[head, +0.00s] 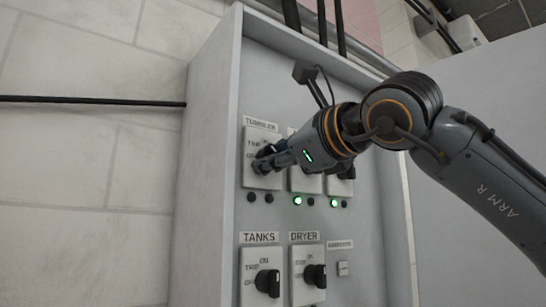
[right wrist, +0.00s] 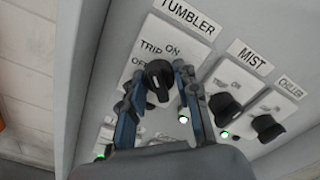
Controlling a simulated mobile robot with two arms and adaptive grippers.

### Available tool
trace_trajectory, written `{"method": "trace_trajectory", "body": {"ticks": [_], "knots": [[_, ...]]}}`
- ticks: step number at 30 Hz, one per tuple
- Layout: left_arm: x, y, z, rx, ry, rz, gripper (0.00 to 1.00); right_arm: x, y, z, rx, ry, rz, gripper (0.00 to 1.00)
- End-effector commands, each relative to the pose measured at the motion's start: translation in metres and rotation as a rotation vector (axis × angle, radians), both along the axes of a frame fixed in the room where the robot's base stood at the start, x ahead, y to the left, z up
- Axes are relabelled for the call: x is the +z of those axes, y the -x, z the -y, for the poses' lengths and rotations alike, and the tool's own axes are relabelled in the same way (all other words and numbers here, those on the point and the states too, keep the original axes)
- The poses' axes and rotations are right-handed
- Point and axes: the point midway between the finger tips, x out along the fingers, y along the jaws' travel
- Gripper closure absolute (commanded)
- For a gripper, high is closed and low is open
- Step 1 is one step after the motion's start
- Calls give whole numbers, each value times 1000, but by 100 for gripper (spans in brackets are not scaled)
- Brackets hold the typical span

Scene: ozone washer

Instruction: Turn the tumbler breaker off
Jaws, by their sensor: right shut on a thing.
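The tumbler breaker (head: 262,142) is a light plate under a TUMBLER label, at the upper left of the grey panel. Its black rotary knob (right wrist: 158,82) shows in the right wrist view between my fingers, with TRIP, ON and a partly hidden OFF printed around it. My right gripper (head: 268,157) reaches in from the right and is shut on this knob; its blue-grey fingers (right wrist: 157,92) lie on either side. In the head view the gripper hides most of the knob. The two lamps (head: 260,198) below this breaker look dark. My left gripper is not in view.
The MIST knob (right wrist: 224,108) and CHILLER knob (right wrist: 267,127) sit right of the tumbler breaker, with green lamps (head: 297,201) below. The TANKS knob (head: 267,283) and DRYER knob (head: 315,276) are lower. The cabinet's side wall (head: 209,150) projects at left.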

Motion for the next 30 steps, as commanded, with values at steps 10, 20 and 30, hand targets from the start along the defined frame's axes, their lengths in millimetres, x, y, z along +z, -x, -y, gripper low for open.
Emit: {"method": "trace_trajectory", "body": {"ticks": [10,20,30], "knots": [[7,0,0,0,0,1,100,3,0,0,0,265,198,100],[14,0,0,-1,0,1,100,3,0,1,0,486,357,100],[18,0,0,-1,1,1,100,2,0,0,1,616,451,100]]}}
